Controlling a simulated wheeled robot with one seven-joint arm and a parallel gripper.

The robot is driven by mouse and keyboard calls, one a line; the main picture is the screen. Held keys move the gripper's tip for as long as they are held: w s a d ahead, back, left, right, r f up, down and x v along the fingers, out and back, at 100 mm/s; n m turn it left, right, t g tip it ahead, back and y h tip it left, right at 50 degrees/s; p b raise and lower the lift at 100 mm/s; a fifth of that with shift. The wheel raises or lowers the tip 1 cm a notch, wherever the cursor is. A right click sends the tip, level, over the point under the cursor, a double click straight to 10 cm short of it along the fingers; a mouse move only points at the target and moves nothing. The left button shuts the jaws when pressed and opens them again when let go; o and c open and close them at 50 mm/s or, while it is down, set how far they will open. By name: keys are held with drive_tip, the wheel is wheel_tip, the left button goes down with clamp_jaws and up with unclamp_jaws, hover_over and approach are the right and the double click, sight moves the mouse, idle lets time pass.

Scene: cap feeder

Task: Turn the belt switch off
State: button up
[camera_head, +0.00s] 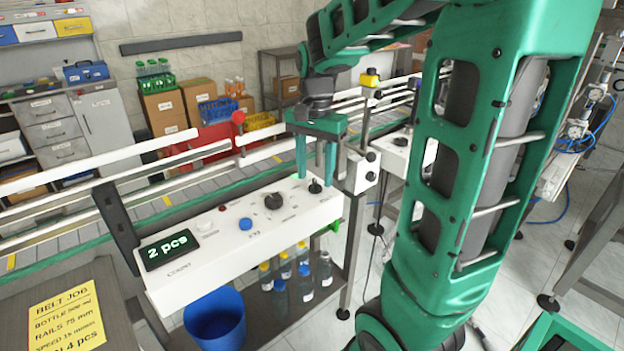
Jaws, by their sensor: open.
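The white control box (240,245) stands in front of the conveyor. Its top carries a larger black rotary knob (273,200) and a smaller black knob or switch (315,186) near the right end. The labels beside them are too small to read, so I cannot tell by name which is the belt switch. My gripper (316,178) points down over the right end of the box. Its green fingers are open and empty, with the smaller black knob just below and between their tips. I cannot tell whether they touch it.
A blue button (245,223), a small red light or button (222,208) and a "2 pcs" display (167,250) share the box. Guide rails (100,160) run behind. Several bottles (305,285) and a blue bin (215,318) stand below. A yellow job sheet (66,312) lies at lower left.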

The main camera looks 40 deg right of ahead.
drive_tip(key=shift+f, duration=1.2)
drive_tip(key=c, duration=1.1)
drive_tip(key=shift+o, duration=0.2)
drive_tip(key=shift+n, duration=0.4)
drive_tip(key=n, duration=0.5)
drive_tip(key=shift+n, duration=0.4)
drive_tip(key=n, duration=0.5)
drive_tip(key=shift+r, duration=0.1)
drive_tip(key=shift+w+n, duration=0.1)
drive_tip(key=shift+n, duration=0.2)
